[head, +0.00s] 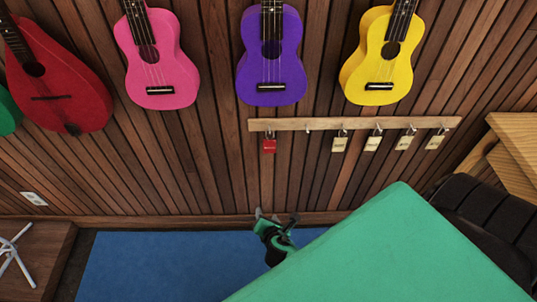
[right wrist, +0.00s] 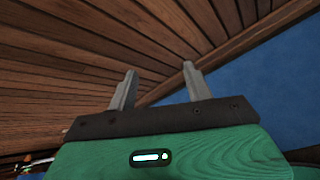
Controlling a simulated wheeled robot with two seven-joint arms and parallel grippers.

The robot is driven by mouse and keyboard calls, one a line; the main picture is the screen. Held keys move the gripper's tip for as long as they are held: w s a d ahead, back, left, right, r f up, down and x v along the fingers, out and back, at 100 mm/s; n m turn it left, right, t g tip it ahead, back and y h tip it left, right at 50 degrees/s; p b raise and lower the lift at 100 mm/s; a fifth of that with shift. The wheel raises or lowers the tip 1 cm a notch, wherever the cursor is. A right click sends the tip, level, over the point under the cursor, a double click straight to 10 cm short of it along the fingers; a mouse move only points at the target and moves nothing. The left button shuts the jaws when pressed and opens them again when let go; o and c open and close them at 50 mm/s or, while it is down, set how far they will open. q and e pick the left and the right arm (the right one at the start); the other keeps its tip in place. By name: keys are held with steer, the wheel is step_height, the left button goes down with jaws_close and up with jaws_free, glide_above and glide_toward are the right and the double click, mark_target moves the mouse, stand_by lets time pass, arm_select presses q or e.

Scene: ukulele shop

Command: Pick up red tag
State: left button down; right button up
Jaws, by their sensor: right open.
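The red tag (head: 269,146) hangs from a hook at the left end of the wooden peg rail (head: 300,124) on the wall, in the head view. My right gripper (head: 274,215) is low in the head view, well below the tag and close to the foot of the wall. In the right wrist view its two grey fingers (right wrist: 158,85) are apart with nothing between them. They point toward the wood wall and the blue floor. The red tag does not show in the right wrist view. My left gripper is in neither view.
Several cream tags (head: 372,143) hang on the rail to the right of the red one, with an empty hook between. Pink (head: 160,65), purple (head: 270,65) and yellow (head: 381,62) ukuleles hang above. Wooden furniture (head: 515,150) stands at the right. The wall below the red tag is clear.

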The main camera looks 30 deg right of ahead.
step_height(320, 180, up, 10)
steer(key=w+d+n+t+h+b, duration=0.2)
steer(key=w+n+t, duration=0.1)
steer(key=n+t+h+b, duration=0.2)
steer(key=n+h, duration=0.1)
glide_toward(270, 142)
steer(key=s+a+r, duration=0.2)
steer(key=s+r, duration=0.2)
steer(key=x, duration=1.3)
steer(key=shift+w+a, duration=0.1)
steer(key=shift+w, duration=0.1)
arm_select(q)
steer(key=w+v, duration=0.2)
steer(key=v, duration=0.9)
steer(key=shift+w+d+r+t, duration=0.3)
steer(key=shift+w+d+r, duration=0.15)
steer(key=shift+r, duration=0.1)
arm_select(e)
jaws_close()
